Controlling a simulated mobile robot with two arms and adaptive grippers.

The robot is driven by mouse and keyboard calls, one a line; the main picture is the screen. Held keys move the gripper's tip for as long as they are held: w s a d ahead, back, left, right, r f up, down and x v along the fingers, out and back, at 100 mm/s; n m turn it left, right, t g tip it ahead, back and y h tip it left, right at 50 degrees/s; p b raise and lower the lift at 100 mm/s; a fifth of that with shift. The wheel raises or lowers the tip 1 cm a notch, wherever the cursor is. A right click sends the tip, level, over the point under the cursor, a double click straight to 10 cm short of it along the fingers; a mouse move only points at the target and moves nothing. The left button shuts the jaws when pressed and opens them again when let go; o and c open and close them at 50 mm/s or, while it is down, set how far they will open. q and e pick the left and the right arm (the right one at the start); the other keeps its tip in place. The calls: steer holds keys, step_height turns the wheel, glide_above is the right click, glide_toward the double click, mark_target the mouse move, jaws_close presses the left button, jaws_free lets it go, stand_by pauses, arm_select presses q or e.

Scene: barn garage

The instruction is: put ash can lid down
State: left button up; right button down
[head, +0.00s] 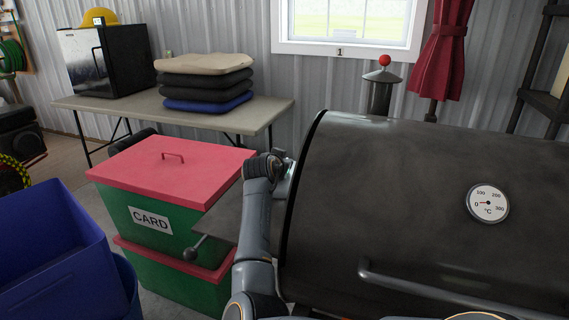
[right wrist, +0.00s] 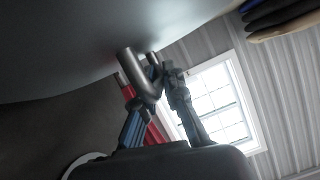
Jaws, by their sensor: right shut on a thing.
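A big dark barrel-shaped lid (head: 420,180) with a round dial (head: 488,203) fills the right half of the head view. A grey bar handle (head: 400,282) runs along its front. In the right wrist view, which is upside down, my right gripper (right wrist: 156,80) is shut on a bent metal tube (right wrist: 138,75) that looks like this handle's end. The right gripper is outside the head view. My left gripper (head: 285,177) is at the barrel's left end, its fingers too hidden to judge. Behind the barrel stands a grey cylinder with a red-knobbed cap (head: 383,75).
A red-lidded green box marked CARD (head: 150,219) stands left of my left arm, above another such box. Blue bins (head: 45,270) are at the lower left. A table (head: 262,112) holds stacked cushions (head: 205,80) and a black box (head: 105,60) by the wall.

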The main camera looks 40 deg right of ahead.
mark_target(278, 185)
steer(key=c, duration=1.4)
jaws_free()
arm_select(q)
steer(key=shift+r, duration=0.1)
arm_select(e)
steer(key=shift+a+r, duration=0.1)
steer(key=shift+r, duration=0.05)
steer(key=v, duration=0.6)
steer(key=shift+s+a+r+p, duration=0.1)
steer(key=shift+s+a+p, duration=0.1)
steer(key=shift+p, duration=0.15)
steer(key=shift+s+a+r, duration=0.15)
steer(key=shift+s+a, duration=0.05)
steer(key=shift+a, duration=0.1)
arm_select(q)
steer(key=shift+s+a+f, duration=0.1)
steer(key=shift+s+f, duration=0.1)
steer(key=shift+f, duration=0.4)
steer(key=shift+s+a+f, duration=0.1)
steer(key=shift+s+f, duration=0.1)
steer(key=shift+f, duration=0.4)
steer(key=shift+w+d+r, duration=0.1)
